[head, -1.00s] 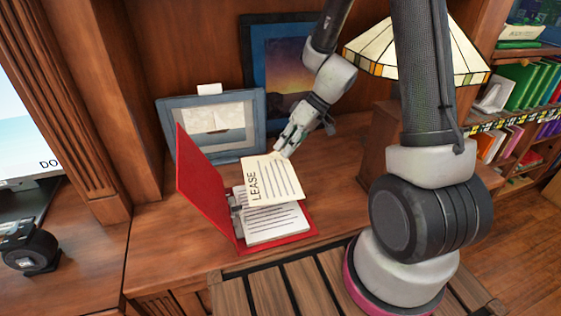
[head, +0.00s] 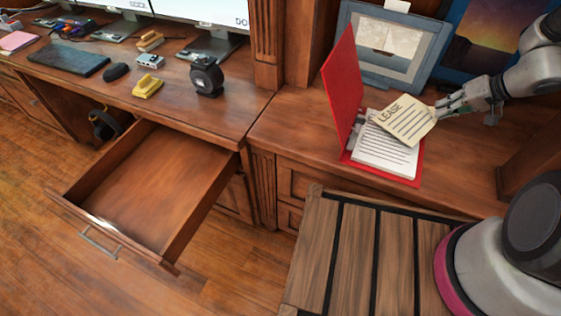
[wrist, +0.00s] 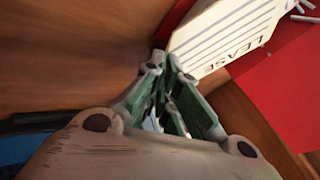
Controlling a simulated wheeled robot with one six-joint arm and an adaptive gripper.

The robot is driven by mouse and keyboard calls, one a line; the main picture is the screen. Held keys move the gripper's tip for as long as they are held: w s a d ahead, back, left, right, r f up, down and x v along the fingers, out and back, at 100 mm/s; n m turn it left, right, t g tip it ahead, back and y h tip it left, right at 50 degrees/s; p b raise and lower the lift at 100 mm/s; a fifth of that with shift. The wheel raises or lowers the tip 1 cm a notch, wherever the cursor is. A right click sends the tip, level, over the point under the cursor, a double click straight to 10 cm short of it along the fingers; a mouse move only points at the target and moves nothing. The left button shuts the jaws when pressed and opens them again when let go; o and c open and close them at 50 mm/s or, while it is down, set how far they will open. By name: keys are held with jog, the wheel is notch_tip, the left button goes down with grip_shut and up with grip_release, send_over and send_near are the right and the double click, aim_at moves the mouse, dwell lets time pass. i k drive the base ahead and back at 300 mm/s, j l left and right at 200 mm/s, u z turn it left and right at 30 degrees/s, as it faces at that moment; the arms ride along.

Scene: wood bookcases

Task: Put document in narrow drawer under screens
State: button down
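The document is a cream sheet marked LEASE (head: 404,120), tilted just above the white pages (head: 385,156) of an open red binder (head: 343,85). My gripper (head: 440,108) is shut on the sheet's right edge. In the wrist view, my gripper's fingertips (wrist: 172,62) meet at the edge of the LEASE sheet (wrist: 225,38), with the red binder (wrist: 285,100) beyond. A narrow wooden drawer (head: 150,190) under the screens' desk is pulled out. It looks empty, with a metal handle (head: 100,243) on its front.
The screens (head: 200,10) stand at the back left, with a keyboard (head: 68,58), a black tape dispenser (head: 206,77) and small items on the desk. A framed boat picture (head: 390,50) stands behind the binder. A slatted wooden surface (head: 365,250) lies in front. Headphones (head: 105,123) hang left of the drawer.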

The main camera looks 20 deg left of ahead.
aim_at(164, 191)
jog(key=k+l+u, duration=0.2)
jog(key=k+u, duration=0.15)
jog(key=k+l+u, duration=0.1)
jog(key=k+u, duration=0.25)
jog(key=k, duration=0.2)
jog(key=i+j+u, duration=0.2)
jog(key=u, duration=0.15)
jog(key=i+j+u, duration=0.1)
jog(key=i+u, duration=0.5)
jog(key=u, duration=0.15)
jog(key=i+j+z, duration=0.1)
jog(key=j+z, duration=0.2)
